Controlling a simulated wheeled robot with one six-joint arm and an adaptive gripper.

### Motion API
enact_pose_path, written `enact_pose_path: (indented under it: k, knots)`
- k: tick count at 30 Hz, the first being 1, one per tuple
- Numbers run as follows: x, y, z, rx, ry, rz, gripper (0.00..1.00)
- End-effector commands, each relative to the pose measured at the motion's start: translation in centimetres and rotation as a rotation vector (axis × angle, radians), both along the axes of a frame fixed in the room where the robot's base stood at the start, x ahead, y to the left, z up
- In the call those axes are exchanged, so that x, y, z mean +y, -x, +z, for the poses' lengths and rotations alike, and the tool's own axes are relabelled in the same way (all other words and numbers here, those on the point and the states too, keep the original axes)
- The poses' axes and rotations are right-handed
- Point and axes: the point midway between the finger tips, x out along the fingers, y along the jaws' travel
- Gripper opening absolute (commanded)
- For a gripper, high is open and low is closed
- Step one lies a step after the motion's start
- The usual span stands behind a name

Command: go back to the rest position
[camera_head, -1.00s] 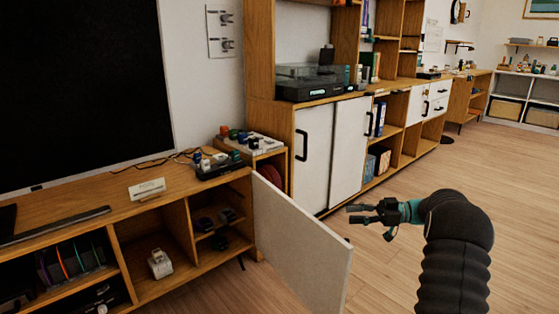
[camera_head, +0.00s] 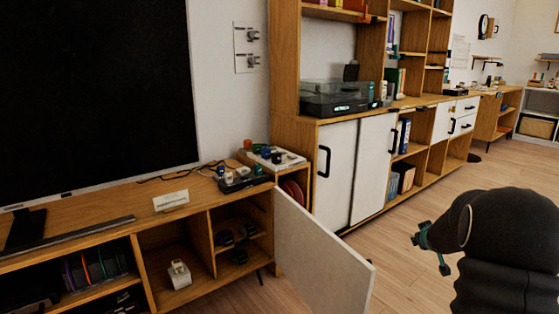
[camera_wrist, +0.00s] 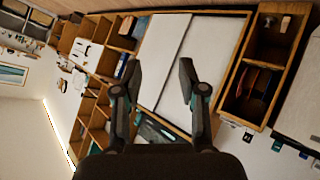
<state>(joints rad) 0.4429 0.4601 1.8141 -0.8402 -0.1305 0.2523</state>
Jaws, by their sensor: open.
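My gripper (camera_head: 434,249) shows at the lower right in the head view, mostly hidden behind my dark arm. In the wrist view its two fingers (camera_wrist: 160,85) stand well apart with nothing between them. The gripper is in free air over the wooden floor, to the right of the open white cabinet door (camera_head: 322,254). It touches nothing that I can see.
The low TV cabinet (camera_head: 100,229) stands at left, with a white box (camera_head: 179,274) in an open compartment. A wall unit with white sliding doors (camera_head: 337,160) and a turntable (camera_head: 335,97) stands behind. The wooden floor (camera_head: 400,225) at right is clear.

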Motion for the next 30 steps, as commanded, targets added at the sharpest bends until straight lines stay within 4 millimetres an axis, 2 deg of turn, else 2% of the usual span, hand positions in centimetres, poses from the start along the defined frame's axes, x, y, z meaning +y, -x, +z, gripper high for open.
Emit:
enact_pose_path:
  k: [1,5,8,12,18,24,30]
  knots:
    - [0.7,2.1,0.9,0.047,-0.004,-0.050,0.41]
    - [2.7,8.0,1.7,0.183,-0.036,-0.167,0.41]
    - [5.0,12.5,2.3,0.279,-0.076,-0.232,0.41]
    - [8.9,18.9,3.2,0.402,-0.145,-0.288,0.41]
    - [15.1,27.3,4.5,0.538,-0.254,-0.314,0.41]
    - [20.8,34.4,5.7,0.608,-0.356,-0.295,0.41]
    - [25.2,39.2,7.3,0.577,-0.427,-0.239,0.41]
